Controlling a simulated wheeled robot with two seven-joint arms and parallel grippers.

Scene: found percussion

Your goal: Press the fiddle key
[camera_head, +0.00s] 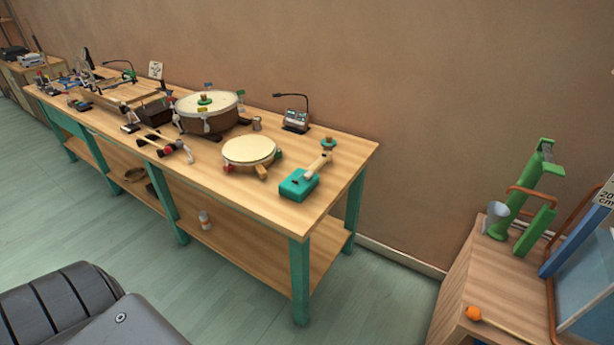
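I cannot make out a fiddle key for certain in the head view. A long wooden workbench (225,185) with teal legs stands along the wall and bears several instruments. Toward its far left end is a low wooden frame device (122,92) with small parts too fine to tell apart. At the near right end lies a teal block (298,185) with a wooden arm (318,164) rising from it. A small dark panel with a gooseneck (295,119) stands at the bench's back edge. Neither of my grippers is in view.
A big drum (212,101) and a smaller flat drum (248,151) sit mid-bench. The floor before the bench is clear.

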